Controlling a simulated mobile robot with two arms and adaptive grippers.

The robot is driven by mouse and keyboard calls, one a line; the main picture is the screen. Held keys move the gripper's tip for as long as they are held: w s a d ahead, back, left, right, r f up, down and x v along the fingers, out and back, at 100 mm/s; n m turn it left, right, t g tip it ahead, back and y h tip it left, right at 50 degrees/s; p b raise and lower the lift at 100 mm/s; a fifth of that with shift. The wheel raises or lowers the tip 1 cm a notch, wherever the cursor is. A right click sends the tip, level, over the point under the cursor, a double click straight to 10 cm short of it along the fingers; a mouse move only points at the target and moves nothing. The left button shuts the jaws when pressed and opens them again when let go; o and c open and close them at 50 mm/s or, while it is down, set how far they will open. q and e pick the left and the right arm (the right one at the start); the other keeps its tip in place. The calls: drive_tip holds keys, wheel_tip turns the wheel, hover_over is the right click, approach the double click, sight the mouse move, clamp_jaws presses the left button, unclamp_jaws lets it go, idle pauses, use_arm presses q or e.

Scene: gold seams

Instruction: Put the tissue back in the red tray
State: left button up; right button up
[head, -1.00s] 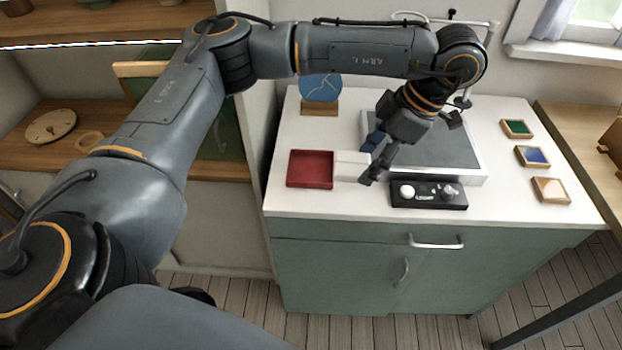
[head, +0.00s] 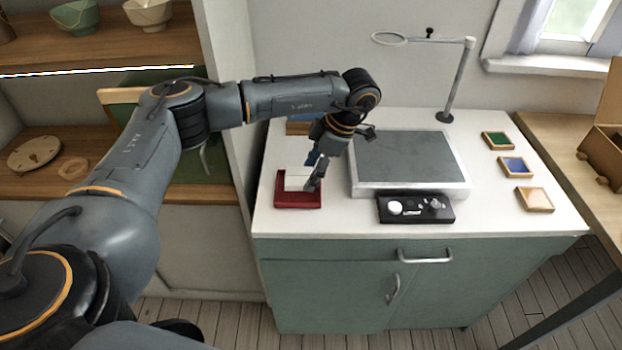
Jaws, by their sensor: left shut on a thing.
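The red tray (head: 298,202) sits on the left part of the white counter top. The tissue (head: 297,180), a white block, is over the tray and covers its back part. I cannot tell whether it touches the tray floor. My left gripper (head: 314,178) is shut on the tissue at its right side, reaching down from above. The fingers hide part of the tissue and the tray's right side. My right gripper is not in view.
A ring on a stand (head: 444,117) rises behind the panel.

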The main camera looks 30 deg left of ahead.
use_arm(q)
drive_tip(key=f, duration=0.3)
drive_tip(key=shift+w+a+f+p, duration=0.1)
drive_tip(key=shift+a+f+p, duration=0.1)
drive_tip(key=shift+f+p, duration=0.15)
drive_tip(key=o, duration=0.9)
drive_tip(key=shift+r, duration=0.1)
drive_tip(key=b+v, duration=0.1)
drive_tip(key=v, duration=1.1)
